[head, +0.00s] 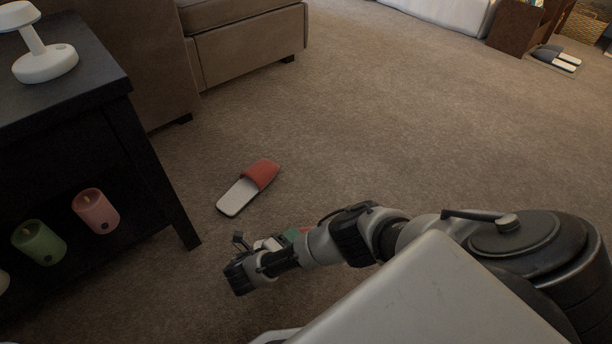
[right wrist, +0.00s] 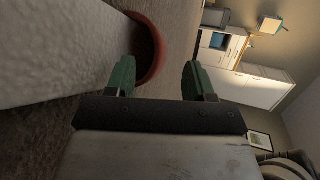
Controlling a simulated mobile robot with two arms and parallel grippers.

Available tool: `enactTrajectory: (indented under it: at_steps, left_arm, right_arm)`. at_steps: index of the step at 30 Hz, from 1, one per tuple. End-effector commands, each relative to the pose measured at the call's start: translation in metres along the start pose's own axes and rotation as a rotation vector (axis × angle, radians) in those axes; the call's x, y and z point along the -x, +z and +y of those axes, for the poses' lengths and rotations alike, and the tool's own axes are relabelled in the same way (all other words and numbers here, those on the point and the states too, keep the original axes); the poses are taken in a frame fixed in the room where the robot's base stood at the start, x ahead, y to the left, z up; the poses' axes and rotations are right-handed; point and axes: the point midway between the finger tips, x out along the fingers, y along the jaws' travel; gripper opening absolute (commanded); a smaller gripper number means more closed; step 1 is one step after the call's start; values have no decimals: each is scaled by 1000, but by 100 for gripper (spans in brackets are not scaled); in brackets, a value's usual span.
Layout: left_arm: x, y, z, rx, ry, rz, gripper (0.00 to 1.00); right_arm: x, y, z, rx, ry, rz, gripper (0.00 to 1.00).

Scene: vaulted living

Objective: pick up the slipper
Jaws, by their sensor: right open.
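A slipper (head: 250,187) with a red strap and pale sole lies flat on the carpet in the head view, clear of my arm. A small patch of red (head: 306,230) and a pale patch show behind my right arm, possibly a second slipper mostly hidden. My right gripper (right wrist: 157,78) is open and empty, with green fingertips apart. In the right wrist view a slipper's pale sole (right wrist: 50,50) and red strap (right wrist: 152,50) are very close, beside and beyond the left-hand finger. I cannot tell if they touch. My left gripper is out of view.
A dark side table (head: 105,90) with a white lamp (head: 40,50) on top and candles (head: 95,210) on its shelf stands at left. A brown sofa (head: 250,50) is behind. Grey slippers (head: 555,57) lie far right. Carpet in the middle is clear.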

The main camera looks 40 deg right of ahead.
Motion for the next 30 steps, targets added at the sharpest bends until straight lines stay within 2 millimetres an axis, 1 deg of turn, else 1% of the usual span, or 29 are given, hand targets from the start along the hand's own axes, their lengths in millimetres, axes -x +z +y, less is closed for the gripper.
enactTrajectory:
  at_steps: [1, 3, 6, 9, 12, 18, 20, 28, 29, 30]
  left_arm:
    - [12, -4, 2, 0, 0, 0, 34]
    - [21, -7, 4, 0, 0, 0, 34]
    - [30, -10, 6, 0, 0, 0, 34]
    - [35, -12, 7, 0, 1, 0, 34]
    - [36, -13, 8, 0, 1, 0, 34]
    - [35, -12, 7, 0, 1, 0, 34]
    - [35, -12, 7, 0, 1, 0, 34]
    - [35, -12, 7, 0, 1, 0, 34]
    - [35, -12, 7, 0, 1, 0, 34]
    - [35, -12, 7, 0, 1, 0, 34]
  right_arm:
    - [-10, -1, 5, -1, -2, 1, 53]
    - [-20, -1, 5, -2, -1, 1, 53]
    - [-33, -1, 4, -2, -2, 1, 53]
    - [-42, -1, 2, -2, -1, 0, 53]
    - [-45, 0, 0, -2, 0, 0, 53]
    - [-44, 0, -1, -1, 0, 0, 53]
    - [-44, 0, -1, -1, 0, 0, 46]
    - [-44, -1, -1, -1, 0, 0, 4]
    - [-44, -1, -1, -1, 0, 0, 0]
    - [-44, 0, -1, -2, 0, 0, 0]
